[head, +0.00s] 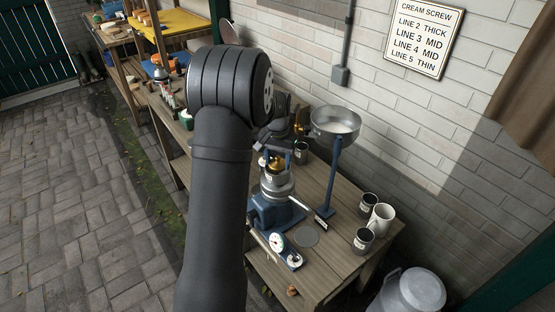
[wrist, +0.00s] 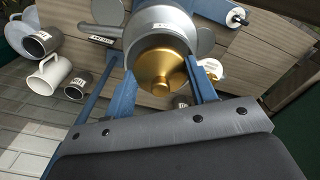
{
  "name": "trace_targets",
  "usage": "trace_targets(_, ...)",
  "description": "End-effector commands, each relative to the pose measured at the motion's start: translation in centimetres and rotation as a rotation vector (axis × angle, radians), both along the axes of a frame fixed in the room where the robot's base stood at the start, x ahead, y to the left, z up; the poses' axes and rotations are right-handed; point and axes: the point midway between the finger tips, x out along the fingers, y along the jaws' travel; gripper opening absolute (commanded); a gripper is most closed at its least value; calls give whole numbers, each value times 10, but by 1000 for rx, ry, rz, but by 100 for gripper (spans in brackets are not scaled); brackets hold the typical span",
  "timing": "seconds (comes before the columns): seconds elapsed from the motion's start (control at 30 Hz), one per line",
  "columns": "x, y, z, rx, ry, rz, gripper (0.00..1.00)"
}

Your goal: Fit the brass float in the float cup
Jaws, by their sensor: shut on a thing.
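The brass float (wrist: 160,68) is a gold dome with a small round knob. My gripper (wrist: 162,90) has its blue fingers on either side of the float and is shut on it. In the head view the float (head: 276,163) shows below my gripper (head: 284,152), right above the grey metal float cup (head: 277,184) on the blue separator stand. In the wrist view the float overlaps the mouth of the cup (wrist: 158,24). I cannot tell whether it hangs just above the rim or sits partly inside. My arm hides part of the stand's left side.
A metal supply bowl (head: 335,123) on a blue post (head: 330,180) stands close right of my gripper. A white jug (head: 380,219) and dark cups (head: 363,238) stand at the bench's right end. The brick wall (head: 400,130) is behind.

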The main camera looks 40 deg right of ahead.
Motion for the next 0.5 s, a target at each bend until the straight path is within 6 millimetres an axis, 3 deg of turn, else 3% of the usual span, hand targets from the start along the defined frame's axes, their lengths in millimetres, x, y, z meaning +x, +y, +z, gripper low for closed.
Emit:
trace_targets(0.23, 0, 0, -2, 0, 0, 0, 30)
trace_targets(0.27, 0, 0, -2, 0, 0, 0, 55)
trace_targets(0.3, 0, 0, -2, 0, 0, 0, 63)
trace_targets(0.37, 0, 0, -2, 0, 0, 0, 75)
trace_targets(0.5, 0, 0, -2, 0, 0, 0, 77)
